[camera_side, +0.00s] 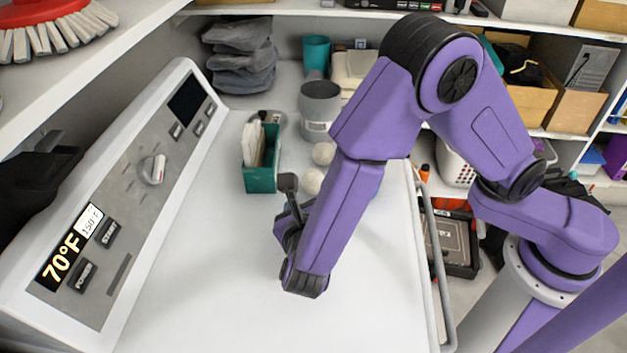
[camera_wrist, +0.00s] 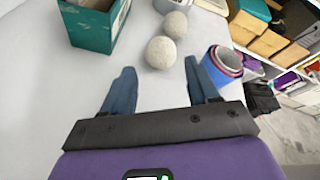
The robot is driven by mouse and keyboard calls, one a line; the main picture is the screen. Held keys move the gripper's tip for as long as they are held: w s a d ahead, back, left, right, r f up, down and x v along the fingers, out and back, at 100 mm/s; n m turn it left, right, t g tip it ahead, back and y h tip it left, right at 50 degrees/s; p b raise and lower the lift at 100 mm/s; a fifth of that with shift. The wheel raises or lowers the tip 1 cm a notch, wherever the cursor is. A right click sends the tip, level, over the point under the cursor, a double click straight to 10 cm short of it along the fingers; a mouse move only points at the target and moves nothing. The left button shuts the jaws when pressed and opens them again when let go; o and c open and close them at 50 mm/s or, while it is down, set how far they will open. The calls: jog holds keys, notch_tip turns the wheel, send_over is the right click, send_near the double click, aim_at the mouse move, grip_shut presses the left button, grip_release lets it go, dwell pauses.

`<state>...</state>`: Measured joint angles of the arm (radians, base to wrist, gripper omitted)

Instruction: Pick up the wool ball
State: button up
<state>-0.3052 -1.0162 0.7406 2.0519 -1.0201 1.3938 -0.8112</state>
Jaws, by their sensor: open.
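Two pale, round wool balls lie on the white top. The nearer ball (camera_wrist: 161,52) is just beyond the fingertips of my gripper (camera_wrist: 158,76) in the wrist view, about centred between them. The farther ball (camera_wrist: 175,25) lies behind it, slightly right. In the side view the nearer ball (camera_side: 312,182) is beside my arm and partly hidden by it, and the farther ball (camera_side: 323,153) is above it. My gripper (camera_side: 289,228) is open and empty, with its fingers mostly hidden by the arm in the side view.
A teal box (camera_side: 262,178) holding papers stands left of the balls. A grey cup (camera_side: 319,108) stands behind them. A control panel (camera_side: 125,190) rises at left. The front white top is clear.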

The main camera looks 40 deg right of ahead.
aim_at(312, 185)
jog(key=shift+x, duration=3)
jog(key=shift+s, duration=0.1)
jog(key=c, duration=0.7)
